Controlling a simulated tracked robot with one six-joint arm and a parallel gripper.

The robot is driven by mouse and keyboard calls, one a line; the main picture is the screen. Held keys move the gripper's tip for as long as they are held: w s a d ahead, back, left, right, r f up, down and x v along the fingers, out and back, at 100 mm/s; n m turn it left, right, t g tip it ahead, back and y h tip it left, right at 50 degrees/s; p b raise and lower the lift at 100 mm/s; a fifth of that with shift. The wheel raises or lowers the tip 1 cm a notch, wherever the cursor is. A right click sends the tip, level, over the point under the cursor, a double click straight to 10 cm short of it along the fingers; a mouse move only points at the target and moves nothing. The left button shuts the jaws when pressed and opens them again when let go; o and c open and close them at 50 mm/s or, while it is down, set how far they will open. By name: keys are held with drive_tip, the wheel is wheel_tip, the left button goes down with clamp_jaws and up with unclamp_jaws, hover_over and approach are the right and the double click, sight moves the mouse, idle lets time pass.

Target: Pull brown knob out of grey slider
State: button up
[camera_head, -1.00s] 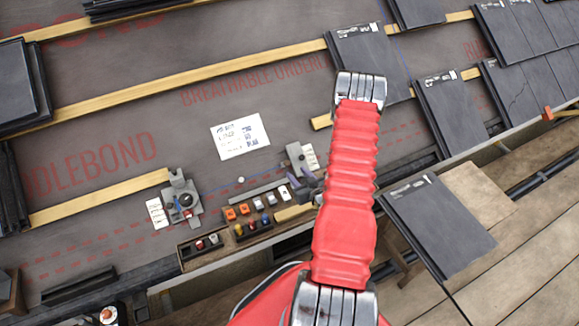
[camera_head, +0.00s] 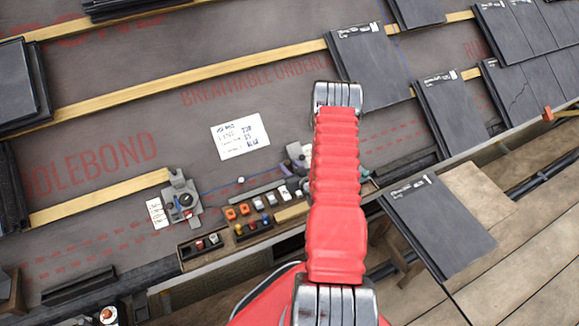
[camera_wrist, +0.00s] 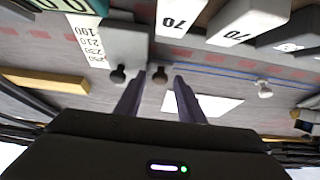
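In the wrist view a dark brownish knob (camera_wrist: 160,75) shows between the tips of my gripper (camera_wrist: 159,82). My gripper's two purple-grey fingers are apart, with a gap around the knob; I cannot tell if either touches it. A second dark knob (camera_wrist: 118,75) lies just outside the left finger. A grey block (camera_wrist: 125,45), likely the grey slider, sits behind the knobs beside a numbered scale strip (camera_wrist: 88,40). In the head view the grey fixture (camera_head: 296,152) is partly hidden behind my red arm, which also hides my fingers.
Pale blocks marked 70 (camera_wrist: 248,20) stand close by in the wrist view. A small white knob (camera_wrist: 264,88) is to the right. In the head view, a tray (camera_head: 190,252) holds several coloured pieces, and another fixture (camera_head: 180,200) stands left. A paper note (camera_head: 240,136) lies behind.

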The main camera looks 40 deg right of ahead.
clamp_jaws()
drive_tip(key=shift+a, duration=0.1)
idle(0.5)
